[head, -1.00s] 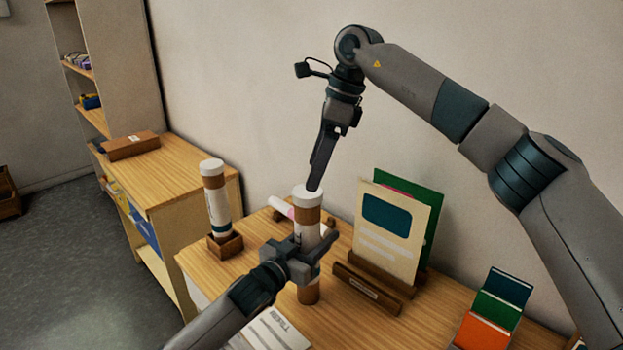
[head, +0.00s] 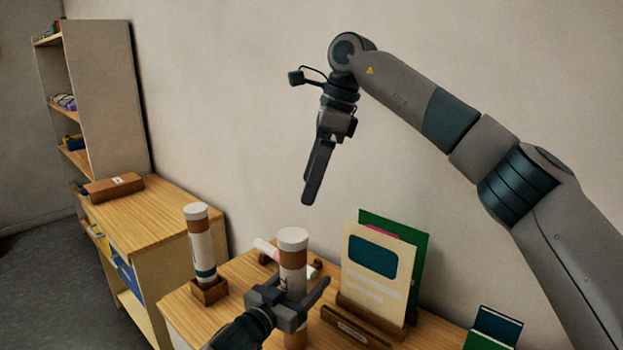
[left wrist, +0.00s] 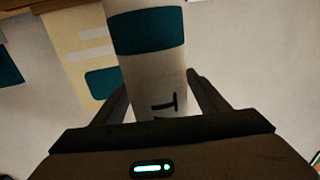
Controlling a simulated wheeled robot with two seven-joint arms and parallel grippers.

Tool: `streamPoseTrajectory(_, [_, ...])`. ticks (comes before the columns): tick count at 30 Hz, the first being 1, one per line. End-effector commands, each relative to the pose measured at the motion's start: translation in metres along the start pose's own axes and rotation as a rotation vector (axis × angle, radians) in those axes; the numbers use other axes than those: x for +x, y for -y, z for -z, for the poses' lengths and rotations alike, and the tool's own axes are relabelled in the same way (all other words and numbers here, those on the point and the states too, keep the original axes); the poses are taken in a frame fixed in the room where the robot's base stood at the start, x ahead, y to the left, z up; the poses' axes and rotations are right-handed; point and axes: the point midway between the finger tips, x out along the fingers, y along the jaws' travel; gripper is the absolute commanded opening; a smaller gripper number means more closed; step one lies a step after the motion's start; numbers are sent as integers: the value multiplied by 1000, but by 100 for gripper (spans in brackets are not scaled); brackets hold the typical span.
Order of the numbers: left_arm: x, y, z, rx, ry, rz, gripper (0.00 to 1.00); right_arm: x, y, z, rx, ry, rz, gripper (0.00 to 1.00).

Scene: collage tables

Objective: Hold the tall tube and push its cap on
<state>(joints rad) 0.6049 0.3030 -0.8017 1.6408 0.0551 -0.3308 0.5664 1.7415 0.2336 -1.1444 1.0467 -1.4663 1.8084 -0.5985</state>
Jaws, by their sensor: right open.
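The tall tube (head: 293,282), brown and white, stands upright over the table with its white cap (head: 292,238) on top. I cannot tell whether the cap is fully seated. My left gripper (head: 305,290) has its fingers on both sides of the tube's body and appears shut on it. In the left wrist view, the tube (left wrist: 158,75) shows a teal band and a dark mark between the fingers. My right gripper (head: 308,200) is open and empty, pointing down above the cap, apart from it. The tube's lower end is partly hidden by my left gripper.
A second capped tube (head: 202,245) stands in a wooden holder (head: 209,291) on the left. A pale tube (head: 268,250) lies behind. Cards (head: 374,265) stand in a wooden rack to the right. A low cabinet (head: 150,215) and the wall are behind.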

Motion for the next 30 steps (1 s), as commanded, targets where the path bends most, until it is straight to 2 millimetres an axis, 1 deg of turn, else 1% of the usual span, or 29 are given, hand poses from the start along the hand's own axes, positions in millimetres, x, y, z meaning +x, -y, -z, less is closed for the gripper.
streamPoseTrajectory(8, [-1, 0, 0, 0, -1, 0, 67, 1, 0, 0, 0, 0, 0, 72])
streamPoseTrajectory(14, [-11, 1, -2, 1, 0, 1, 67, 4, 0, 1, 0, 0, 0, 72])
streamPoseTrajectory(17, [-21, 1, -2, 1, -1, 1, 67, 8, 0, 2, 0, 0, 0, 72])
streamPoseTrajectory(20, [-35, 0, -3, 1, 0, 0, 67, 12, 0, 4, 0, 0, 0, 72])
streamPoseTrajectory(26, [-71, 1, -4, 1, -1, 0, 67, 22, 0, 7, 0, 0, 0, 72])
streamPoseTrajectory(30, [-99, 0, -4, 0, 0, 0, 67, 30, 0, 10, 0, 0, 0, 72])
